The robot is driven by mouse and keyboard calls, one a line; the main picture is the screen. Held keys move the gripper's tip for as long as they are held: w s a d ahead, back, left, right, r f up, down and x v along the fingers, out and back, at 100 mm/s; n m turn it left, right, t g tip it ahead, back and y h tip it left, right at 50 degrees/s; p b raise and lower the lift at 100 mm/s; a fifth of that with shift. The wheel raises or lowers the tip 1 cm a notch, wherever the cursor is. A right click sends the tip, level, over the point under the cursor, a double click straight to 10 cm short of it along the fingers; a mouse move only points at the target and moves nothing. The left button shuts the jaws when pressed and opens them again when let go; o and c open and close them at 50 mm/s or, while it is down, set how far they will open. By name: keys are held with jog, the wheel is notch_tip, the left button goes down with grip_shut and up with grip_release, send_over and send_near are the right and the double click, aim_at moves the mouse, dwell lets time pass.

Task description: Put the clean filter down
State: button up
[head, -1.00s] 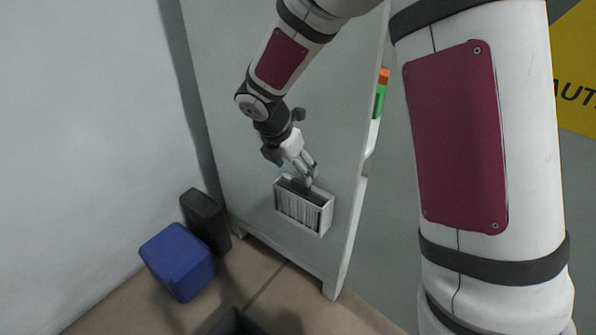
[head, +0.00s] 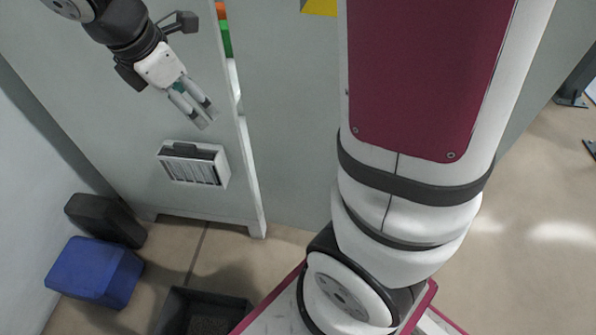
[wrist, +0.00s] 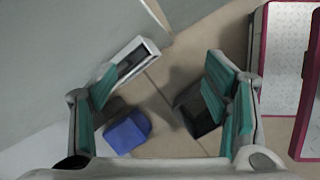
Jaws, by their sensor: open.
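A white holder (head: 224,172) is fixed low on the grey cabinet side, with an open top. Pale upright slats (head: 190,172) show in its front and a dark band lies along the top. I cannot clearly tell the clean filter from the holder's own front. The holder also shows in the wrist view (wrist: 119,76), its opening dark. My gripper (head: 200,116) is above the holder, clear of it. In the wrist view its teal-padded fingers (wrist: 165,88) are wide apart with nothing between them.
A blue box (head: 95,272) and a black box (head: 108,220) stand on the floor by the left wall. An open dark bin (head: 172,318) with dark grey contents is at the bottom. A signal light (head: 225,38) is at the cabinet's edge. Floor at the right is mostly clear.

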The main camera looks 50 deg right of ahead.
jog(key=s+r+m+y, duration=0.1)
jog(key=s+m+y, duration=0.1)
jog(key=s+m, duration=0.6)
jog(key=s+a+r+m+g+y, duration=0.1)
jog(key=s+m, duration=0.8)
jog(key=s, duration=1.1)
jog(key=shift+s+a+r+y, duration=0.15)
jog(key=shift+r+y, duration=0.35)
jog(key=shift+r, duration=0.25)
notch_tip(320, 180, up, 30)
jog(key=t+p, duration=0.3)
jog(key=p, duration=2.5)
jog(key=shift+d+t, duration=0.3)
jog(key=shift+c, duration=0.5)
